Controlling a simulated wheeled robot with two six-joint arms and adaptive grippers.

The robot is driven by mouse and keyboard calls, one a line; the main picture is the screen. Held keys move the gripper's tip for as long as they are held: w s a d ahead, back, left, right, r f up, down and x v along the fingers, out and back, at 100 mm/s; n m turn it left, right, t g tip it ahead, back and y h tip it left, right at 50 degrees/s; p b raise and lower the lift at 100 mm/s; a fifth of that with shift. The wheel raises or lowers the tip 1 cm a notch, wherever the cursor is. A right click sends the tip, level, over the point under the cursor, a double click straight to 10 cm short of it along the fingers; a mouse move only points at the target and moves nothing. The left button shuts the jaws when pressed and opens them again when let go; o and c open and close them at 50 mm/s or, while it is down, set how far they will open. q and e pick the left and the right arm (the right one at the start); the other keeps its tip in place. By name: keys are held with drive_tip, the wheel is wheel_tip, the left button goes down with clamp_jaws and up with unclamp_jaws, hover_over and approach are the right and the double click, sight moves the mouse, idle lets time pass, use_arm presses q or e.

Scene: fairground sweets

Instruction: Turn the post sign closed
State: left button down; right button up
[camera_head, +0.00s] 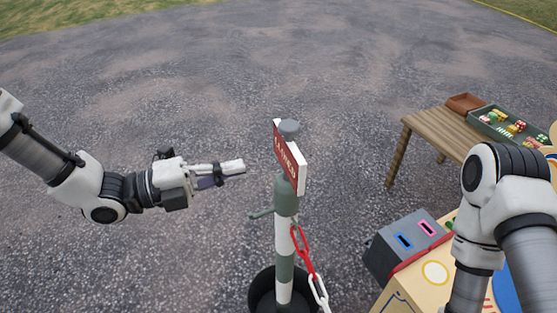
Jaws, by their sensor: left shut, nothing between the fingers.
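The post (285,248) stands upright in the middle, grey-green and white, with a round grey cap. Its sign (287,158) is a red board with a white edge, set near the top. The red face is turned toward the left and seen at a slant; its white lettering appears to read CLOSED. My left gripper (240,167) is shut and empty, to the left of the sign and apart from it, pointing right. My right arm comes in at the right edge; its gripper is out of view.
A red and white chain (303,249) hangs from the post. A small handle (261,214) sticks out left below the sign. A grey box with two slots (405,244) stands at right. A wooden table (436,128) holds a brown tray (466,102) and a green tray of sweets (487,129).

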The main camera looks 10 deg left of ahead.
sight(293, 157)
use_arm(q)
drive_tip(key=p+x, duration=0.1)
drive_tip(key=x, duration=0.7)
drive_tip(key=shift+w+d, duration=0.1)
drive_tip(key=shift+d, duration=0.2)
use_arm(e)
drive_tip(key=shift+r, duration=0.7)
